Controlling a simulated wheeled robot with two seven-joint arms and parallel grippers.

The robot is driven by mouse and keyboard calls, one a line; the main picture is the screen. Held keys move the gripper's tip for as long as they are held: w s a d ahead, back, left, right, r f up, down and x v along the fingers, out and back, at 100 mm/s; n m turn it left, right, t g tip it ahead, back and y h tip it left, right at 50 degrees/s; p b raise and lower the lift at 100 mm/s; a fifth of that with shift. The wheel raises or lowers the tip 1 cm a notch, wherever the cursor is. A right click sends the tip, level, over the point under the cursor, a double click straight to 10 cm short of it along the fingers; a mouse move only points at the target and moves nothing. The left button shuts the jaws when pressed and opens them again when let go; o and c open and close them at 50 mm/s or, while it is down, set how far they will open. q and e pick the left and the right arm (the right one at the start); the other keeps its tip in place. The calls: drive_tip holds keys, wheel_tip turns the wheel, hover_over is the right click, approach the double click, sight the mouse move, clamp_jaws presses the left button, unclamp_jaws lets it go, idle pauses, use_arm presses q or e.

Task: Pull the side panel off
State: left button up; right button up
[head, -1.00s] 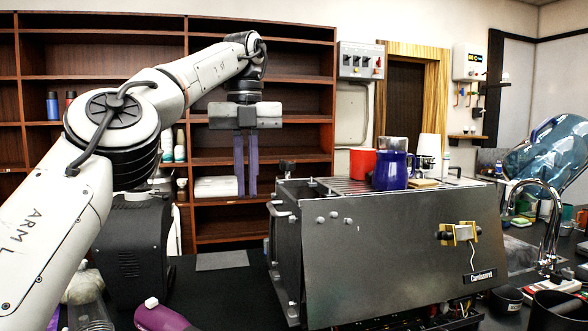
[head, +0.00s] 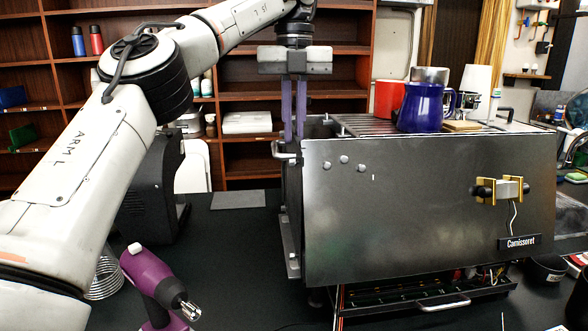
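The brewer stands on the dark bench at centre right, with its broad grey panel (head: 400,205) facing me. This panel bears three round knobs, a yellow-and-black fitting (head: 500,189) and a name badge. The brewer's narrow left side (head: 293,215) shows at a steep angle, with a metal handle (head: 284,152) near its top. My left gripper (head: 293,136) points down at the brewer's top left corner, its purple fingers parallel with a narrow gap. No held object shows between them. Whether the tips touch the brewer is unclear. My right gripper is out of view.
A blue mug (head: 423,108) and a red cup (head: 389,98) stand on the brewer's top rack. A purple power driver (head: 155,277) stands in the left foreground. An open tray (head: 430,306) with wiring shows under the brewer.

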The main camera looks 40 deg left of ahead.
sight(294, 170)
use_arm(q)
wheel_tip(294, 170, down, 9)
idle(0.5)
drive_tip(key=shift+c, duration=0.2)
clamp_jaws()
idle(1.2)
drive_tip(key=shift+s+a+r, duration=0.1)
drive_tip(key=shift+a, duration=0.05)
drive_tip(key=shift+s+a+r, duration=0.25)
drive_tip(key=shift+s+a, duration=0.5)
drive_tip(key=shift+s, duration=0.2)
drive_tip(key=shift+s+a+r, duration=0.1)
drive_tip(key=shift+s, duration=0.05)
drive_tip(key=shift+s+a+r, duration=0.25)
drive_tip(key=shift+s+a, duration=0.35)
drive_tip(key=shift+s, duration=0.2)
drive_tip(key=shift+s+a+r, duration=0.2)
drive_tip(key=shift+s+a, duration=0.4)
drive_tip(key=shift+s, duration=0.15)
